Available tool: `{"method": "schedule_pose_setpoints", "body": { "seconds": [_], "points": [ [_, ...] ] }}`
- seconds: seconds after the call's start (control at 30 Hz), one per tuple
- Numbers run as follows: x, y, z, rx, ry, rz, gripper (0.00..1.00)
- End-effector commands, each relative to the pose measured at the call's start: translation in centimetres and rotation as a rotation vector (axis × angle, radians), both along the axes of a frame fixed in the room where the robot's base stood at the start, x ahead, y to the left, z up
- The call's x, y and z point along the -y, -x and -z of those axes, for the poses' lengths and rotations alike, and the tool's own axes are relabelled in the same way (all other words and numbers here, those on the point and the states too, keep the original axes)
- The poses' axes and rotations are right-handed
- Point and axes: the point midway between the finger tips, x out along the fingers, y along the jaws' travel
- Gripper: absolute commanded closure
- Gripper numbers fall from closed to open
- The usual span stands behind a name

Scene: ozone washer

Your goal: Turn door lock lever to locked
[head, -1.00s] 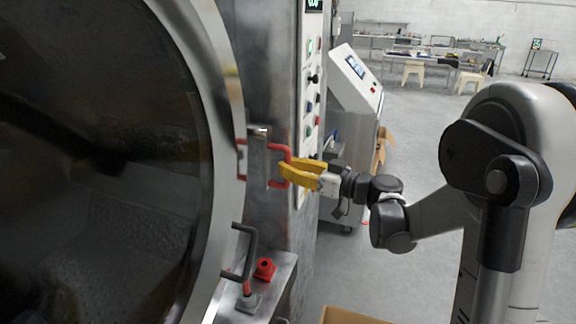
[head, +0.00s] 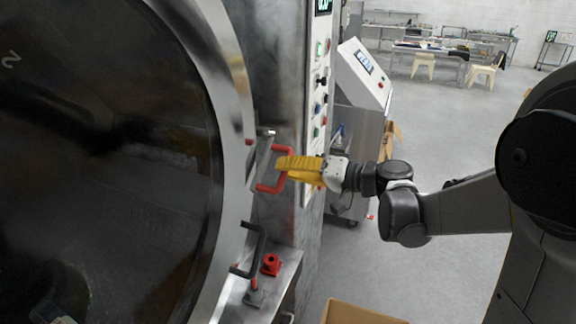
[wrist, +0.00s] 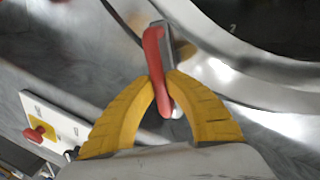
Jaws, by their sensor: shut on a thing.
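The red door lock lever (head: 270,188) is a C-shaped handle on a metal bracket beside the rim of the large round washer door (head: 120,150). In the head view it sits tilted. My gripper (head: 283,170) has yellow fingers and is at the lever's right side, shut on its red bar. In the wrist view the lever (wrist: 156,62) runs up from between the two yellow fingertips (wrist: 165,85), which press on it from both sides. The fingers hide part of the bar in the head view.
A black handle (head: 258,250) stands below the lever, with a red fitting (head: 271,264) on a metal ledge. A button panel (head: 318,100) rises behind my gripper. A cardboard box (head: 355,314) is at the bottom. Open floor lies to the right.

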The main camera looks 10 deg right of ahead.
Motion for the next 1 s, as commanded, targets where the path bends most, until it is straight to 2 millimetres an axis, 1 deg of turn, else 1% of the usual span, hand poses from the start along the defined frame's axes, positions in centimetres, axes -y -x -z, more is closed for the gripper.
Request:
{"method": "schedule_pose_setpoints", "body": {
  "seconds": [0.03,0.2,0.5,0.7,1.0],
  "points": [
    [-0.1,0.2,-0.6,-0.032,-0.024,-0.002,1.0],
    [-0.4,0.6,-1.6,-0.148,-0.107,-0.001,1.0],
    [-0.7,1.0,-2.9,-0.293,-0.214,0.001,1.0],
    [-0.7,1.0,-3.3,-0.341,-0.25,0.001,1.0],
    [-0.7,1.1,-3.5,-0.36,-0.264,0.001,1.0]
  ]
}}
